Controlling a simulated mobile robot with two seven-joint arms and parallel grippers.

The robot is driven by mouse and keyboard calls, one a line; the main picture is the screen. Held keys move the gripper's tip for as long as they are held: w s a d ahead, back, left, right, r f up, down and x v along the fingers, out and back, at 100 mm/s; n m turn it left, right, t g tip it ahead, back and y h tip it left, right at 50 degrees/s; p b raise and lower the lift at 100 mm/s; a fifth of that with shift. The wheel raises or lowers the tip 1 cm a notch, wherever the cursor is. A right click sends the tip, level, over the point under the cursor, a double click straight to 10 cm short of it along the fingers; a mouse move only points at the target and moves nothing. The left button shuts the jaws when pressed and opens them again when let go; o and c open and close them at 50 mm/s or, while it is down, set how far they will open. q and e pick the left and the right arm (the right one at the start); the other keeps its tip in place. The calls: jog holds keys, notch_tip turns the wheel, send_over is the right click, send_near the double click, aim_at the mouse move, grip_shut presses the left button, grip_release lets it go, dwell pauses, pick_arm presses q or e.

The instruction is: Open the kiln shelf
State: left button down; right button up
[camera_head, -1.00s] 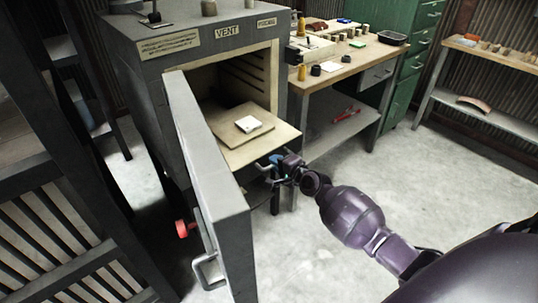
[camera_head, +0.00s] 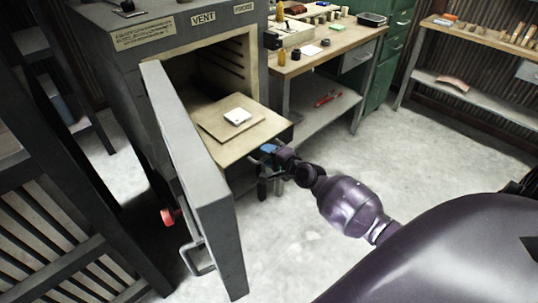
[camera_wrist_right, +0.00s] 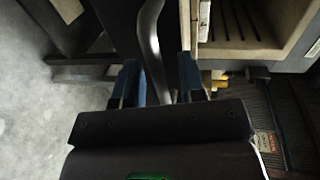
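The kiln shelf (camera_head: 255,145) is a flat tan board that sticks out of the front of the grey kiln (camera_head: 128,58). A tan slab (camera_head: 212,124) with a small white block (camera_head: 237,116) lies on it. My right gripper (camera_head: 268,155) is at the shelf's front edge, by its right half. The exact finger contact is dark. My left gripper is not in view.
The kiln door (camera_head: 195,175) stands swung open on the left, with a handle (camera_head: 197,262) and a red knob (camera_head: 168,217). A workbench (camera_head: 325,60) stands right of the kiln, and a slatted dark rack (camera_head: 60,235) on the left. The floor (camera_head: 420,150) on the right is clear.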

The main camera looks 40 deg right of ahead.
jog(key=p+v, duration=0.1)
jog(key=v, duration=0.9)
jog(key=shift+s, duration=0.4)
dwell(0.4)
